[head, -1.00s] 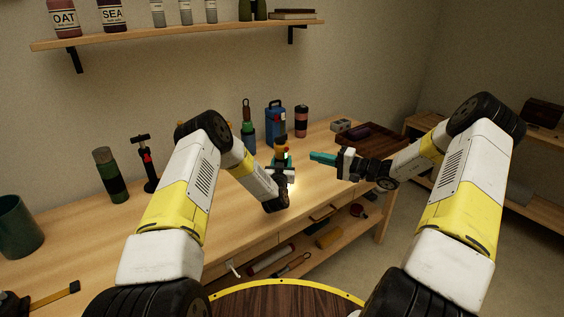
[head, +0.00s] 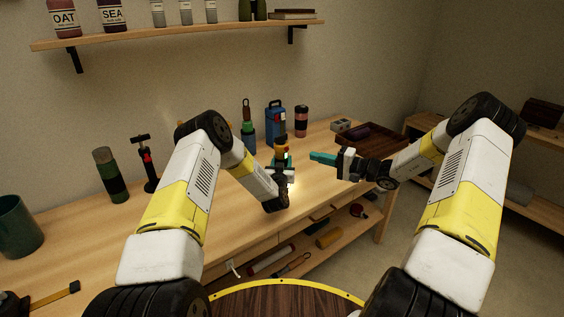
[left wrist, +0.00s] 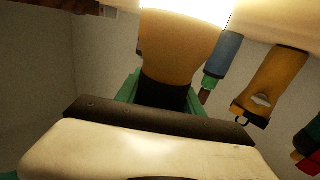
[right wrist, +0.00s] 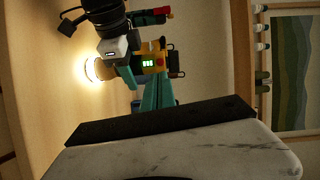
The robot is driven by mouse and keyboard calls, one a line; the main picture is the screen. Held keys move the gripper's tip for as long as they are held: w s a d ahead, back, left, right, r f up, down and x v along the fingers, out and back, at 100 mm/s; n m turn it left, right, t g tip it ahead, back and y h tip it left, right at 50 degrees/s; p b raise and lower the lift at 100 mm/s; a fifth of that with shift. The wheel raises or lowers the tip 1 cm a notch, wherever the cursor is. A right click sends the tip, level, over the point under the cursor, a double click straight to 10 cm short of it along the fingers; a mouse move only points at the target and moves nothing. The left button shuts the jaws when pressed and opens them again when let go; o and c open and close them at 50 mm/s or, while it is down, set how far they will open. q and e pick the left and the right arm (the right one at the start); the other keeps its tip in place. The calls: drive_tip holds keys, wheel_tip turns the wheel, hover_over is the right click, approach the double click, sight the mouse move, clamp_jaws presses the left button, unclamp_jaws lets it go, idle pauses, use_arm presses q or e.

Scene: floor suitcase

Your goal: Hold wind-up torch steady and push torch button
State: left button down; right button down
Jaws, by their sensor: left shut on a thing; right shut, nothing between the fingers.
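The wind-up torch (head: 281,149) is yellow and black. My left gripper (head: 281,166) is shut on it above the bench, and it fills the top of the left wrist view (left wrist: 180,45). In the right wrist view the torch (right wrist: 153,55) shows a lit green display and a red button (right wrist: 160,61). Its lamp (right wrist: 97,69) glows, facing the bench top. My right gripper (head: 323,157) is shut and empty, to the right of the torch in the head view. Its teal fingers (right wrist: 156,92) appear close to the torch in the right wrist view; contact cannot be told.
The wooden bench (head: 130,235) holds a blue lantern-like thing (head: 275,117), a pink and black cylinder (head: 301,121), a green and black flask (head: 109,174) and a dark tray (head: 371,138). A wall shelf (head: 180,36) hangs above. The bench front between the arms is mostly clear.

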sight(287, 149)
idle(0.5)
drive_tip(key=s+a+f+n+g+h, duration=0.2)
drive_tip(key=s+f+n+g+h, duration=0.5)
drive_tip(key=n, duration=0.4)
wheel_tip(287, 149, up, 7)
drive_tip(key=w+n+t+h, duration=0.35)
drive_tip(key=n+t, duration=0.25)
drive_tip(key=n, duration=0.5)
drive_tip(key=w+a, duration=0.5)
drive_tip(key=w, duration=0.1)
drive_tip(key=shift+a+r, duration=0.2)
drive_tip(key=shift+a, duration=0.2)
